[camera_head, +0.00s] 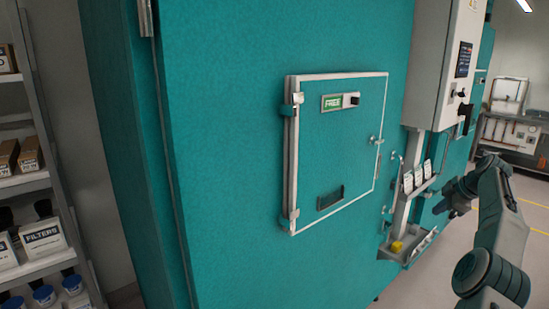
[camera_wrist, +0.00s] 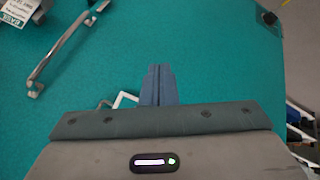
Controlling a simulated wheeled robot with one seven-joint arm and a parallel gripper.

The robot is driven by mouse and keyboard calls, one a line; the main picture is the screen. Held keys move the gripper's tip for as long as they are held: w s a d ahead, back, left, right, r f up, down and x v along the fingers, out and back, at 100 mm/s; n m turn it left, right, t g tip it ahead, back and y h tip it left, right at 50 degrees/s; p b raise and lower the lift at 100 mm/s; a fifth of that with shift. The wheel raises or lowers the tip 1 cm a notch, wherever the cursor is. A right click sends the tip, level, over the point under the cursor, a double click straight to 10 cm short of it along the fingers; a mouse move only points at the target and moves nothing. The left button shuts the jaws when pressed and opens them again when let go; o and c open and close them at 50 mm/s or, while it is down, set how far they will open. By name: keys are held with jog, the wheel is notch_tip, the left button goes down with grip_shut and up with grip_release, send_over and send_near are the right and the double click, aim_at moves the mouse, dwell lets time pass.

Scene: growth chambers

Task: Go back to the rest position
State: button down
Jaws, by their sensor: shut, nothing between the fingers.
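My arm shows at the right of the head view, and my gripper (camera_head: 440,208) is at its left end, near the teal chamber's front. In the wrist view my gripper (camera_wrist: 158,72) shows its two dark blue-grey fingers together, with nothing between them. Behind them is the teal chamber surface (camera_wrist: 215,60). A metal handle (camera_wrist: 62,48) and a label card (camera_wrist: 20,10) show at the upper left of the wrist view, apart from the fingers.
The teal chamber (camera_head: 230,210) has a closed small door (camera_head: 345,140) with a green "FREE" sign. A grey control box (camera_head: 440,70) and a tray (camera_head: 408,245) with a yellow item are beside it. Shelves (camera_head: 35,180) stand left. Floor (camera_head: 515,270) with yellow lines is right.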

jog(key=s+a+r+m+g+h+b, duration=0.1)
jog(key=a+r, duration=0.3)
jog(key=a, duration=0.7)
jog(key=s+a+r+m+g, duration=0.1)
jog(key=a+r, duration=0.2)
jog(key=a, duration=0.8)
jog(key=s+a+m+h+b, duration=0.15)
jog(key=s+a+m, duration=0.25)
jog(key=s+a, duration=0.75)
jog(key=s+a+f+m, duration=0.2)
jog(key=s+f, duration=0.2)
jog(key=s, duration=0.5)
jog(key=s+a+f+m+b, duration=0.1)
jog(key=s+f, duration=0.3)
jog(key=s, duration=0.4)
jog(key=s+a+f+m, duration=0.4)
jog(key=s, duration=0.5)
jog(key=shift+s+b, duration=0.35)
